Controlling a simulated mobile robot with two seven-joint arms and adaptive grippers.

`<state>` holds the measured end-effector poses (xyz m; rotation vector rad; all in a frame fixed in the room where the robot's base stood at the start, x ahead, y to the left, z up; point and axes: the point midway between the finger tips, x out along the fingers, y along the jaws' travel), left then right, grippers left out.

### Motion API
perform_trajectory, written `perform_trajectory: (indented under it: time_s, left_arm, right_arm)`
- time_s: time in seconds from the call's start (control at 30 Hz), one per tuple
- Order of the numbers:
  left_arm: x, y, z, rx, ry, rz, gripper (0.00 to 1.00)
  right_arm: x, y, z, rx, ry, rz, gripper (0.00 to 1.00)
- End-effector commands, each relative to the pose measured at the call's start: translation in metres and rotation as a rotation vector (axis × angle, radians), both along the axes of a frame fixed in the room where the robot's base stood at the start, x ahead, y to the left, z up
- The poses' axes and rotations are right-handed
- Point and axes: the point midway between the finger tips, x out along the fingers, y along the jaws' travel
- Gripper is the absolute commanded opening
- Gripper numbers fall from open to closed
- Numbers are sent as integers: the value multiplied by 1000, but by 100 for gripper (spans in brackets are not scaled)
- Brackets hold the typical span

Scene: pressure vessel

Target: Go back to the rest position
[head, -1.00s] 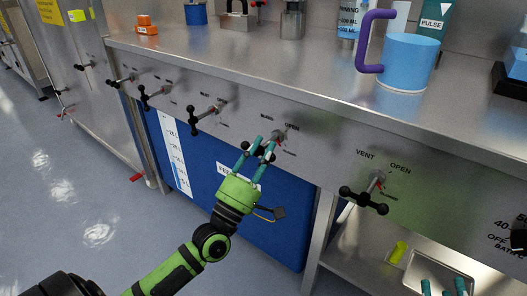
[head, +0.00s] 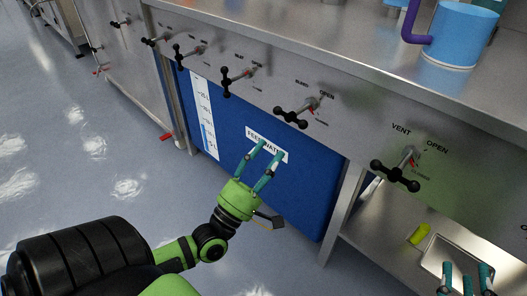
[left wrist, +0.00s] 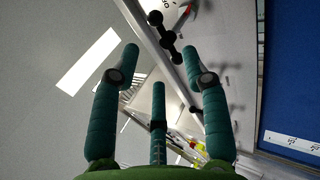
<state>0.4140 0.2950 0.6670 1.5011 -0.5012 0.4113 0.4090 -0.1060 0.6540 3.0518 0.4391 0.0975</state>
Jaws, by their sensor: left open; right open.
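My left gripper (head: 262,165) is open and empty in the head view. It is in front of the blue feedwater tank (head: 300,185), below the row of valve handles and apart from them. In the left wrist view its teal fingers (left wrist: 160,85) are spread with nothing between them. The valve handle labelled BLEED (head: 291,117) is above and to the right of it. My right gripper (head: 465,275) shows only as teal fingertips at the bottom right edge, by the metal tray, open.
More black valve handles line the steel panel, such as the VENT handle (head: 396,175). A blue mug (head: 455,40) with a purple handle stands on the counter (head: 370,50). A yellow-green object (head: 419,234) lies beside the tray (head: 447,252). The floor (head: 90,130) at left is clear.

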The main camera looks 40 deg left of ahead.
Motion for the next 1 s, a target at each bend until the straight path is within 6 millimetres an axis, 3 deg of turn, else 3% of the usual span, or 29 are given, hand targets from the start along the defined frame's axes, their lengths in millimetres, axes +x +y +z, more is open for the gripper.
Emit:
perform_trajectory:
  time_s: [0.23, 0.8, 0.9, 1.0]
  left_arm:
    - [-17, 1, -12, 2, 2, 0, 46]
    - [-17, -1, -12, 8, 2, 1, 46]
    - [-15, -19, -13, 79, 19, 4, 46]
    - [-13, -62, -15, 277, 54, 20, 46]
  right_arm:
    - [0, 0, 0, 0, 0, 0, 42]
    - [0, 0, 0, 0, 0, 0, 42]
    - [0, 0, 0, 0, 0, 0, 42]
    - [0, 0, 0, 0, 0, 0, 42]
